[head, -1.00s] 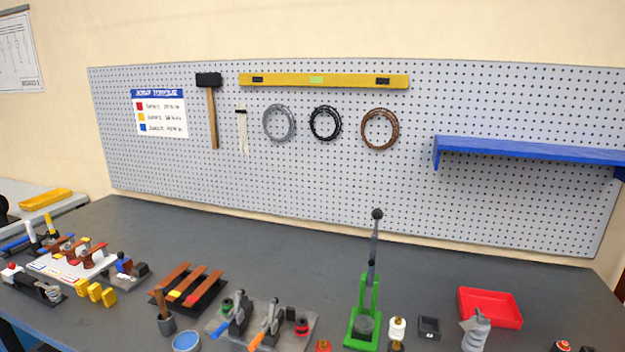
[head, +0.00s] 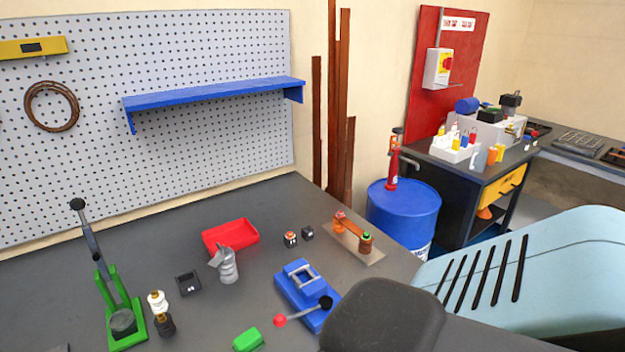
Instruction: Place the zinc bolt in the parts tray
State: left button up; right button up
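A red open tray (head: 245,244), which looks like the parts tray, sits on the dark workbench near its back edge. I cannot make out a zinc bolt anywhere in the head view; it may be hidden or too small to tell. A grey ribbed object (head: 229,268) stands just in front of the tray and overlaps its front edge in the picture. Neither of my grippers shows in the head view.
A green lever press (head: 122,320) stands at left. A small black box (head: 188,283), a blue fixture (head: 298,282), a green block (head: 248,340) and a copper bar on a plate (head: 362,251) stand around the tray. A blue shelf (head: 215,93) hangs above.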

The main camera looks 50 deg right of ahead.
aim_at(232, 240)
jog(key=k+l, duration=0.1)
jog(key=l, duration=0.35)
jog(key=k+l+u, duration=0.15)
jog(key=l, duration=0.25)
jog(key=k+l, duration=0.1)
jog(key=l, duration=0.3)
jog(key=k+l+u, duration=0.1)
jog(key=l, duration=0.35)
jog(key=k+l+u, duration=0.1)
jog(key=l, duration=0.3)
jog(key=k+l, duration=0.2)
jog(key=l, duration=0.2)
jog(key=u, duration=0.05)
